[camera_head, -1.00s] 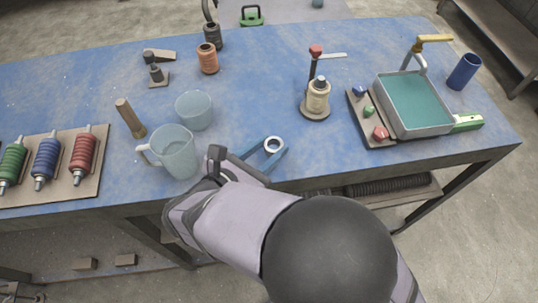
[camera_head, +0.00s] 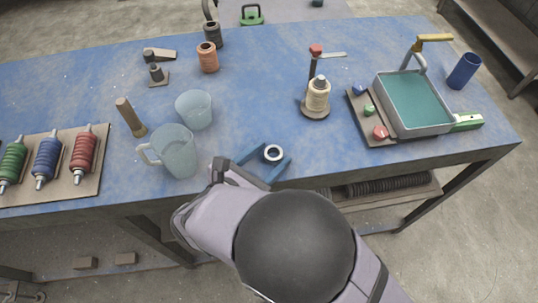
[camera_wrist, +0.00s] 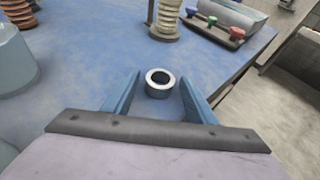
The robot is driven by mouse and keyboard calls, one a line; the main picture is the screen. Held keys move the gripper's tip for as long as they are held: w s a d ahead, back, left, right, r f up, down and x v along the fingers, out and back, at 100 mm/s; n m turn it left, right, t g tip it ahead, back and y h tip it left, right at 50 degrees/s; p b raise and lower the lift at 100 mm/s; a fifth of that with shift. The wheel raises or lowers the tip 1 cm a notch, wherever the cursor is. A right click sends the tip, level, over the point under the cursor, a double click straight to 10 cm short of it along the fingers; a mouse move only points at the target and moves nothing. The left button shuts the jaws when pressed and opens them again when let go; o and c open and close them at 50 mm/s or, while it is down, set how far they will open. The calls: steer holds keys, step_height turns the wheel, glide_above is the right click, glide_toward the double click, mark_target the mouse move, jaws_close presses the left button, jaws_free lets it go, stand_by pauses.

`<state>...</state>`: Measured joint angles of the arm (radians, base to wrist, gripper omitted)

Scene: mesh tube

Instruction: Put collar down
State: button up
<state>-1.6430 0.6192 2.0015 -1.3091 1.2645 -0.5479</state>
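The collar is a short silver metal ring (camera_head: 273,153) near the front edge of the blue table. It appears to stand upright on the tabletop, its hole facing up. In the wrist view the collar (camera_wrist: 159,90) lies between the tips of my two blue fingers. My gripper (camera_head: 272,160) is open around it. The wrist view shows blue table in the gap on each side of the collar, so neither finger seems to touch it. The fingers (camera_wrist: 160,90) are low, close to the table surface.
A clear jug (camera_head: 176,155) and a clear cup (camera_head: 195,112) stand left of my gripper. A cream spool on a post (camera_head: 317,97) stands behind, to the right. A teal tray (camera_head: 414,104) is at the right. The table around the collar is clear.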

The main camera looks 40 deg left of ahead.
steer(key=shift+r, duration=0.15)
steer(key=shift+b+v, duration=0.6)
steer(key=shift+v, duration=3.2)
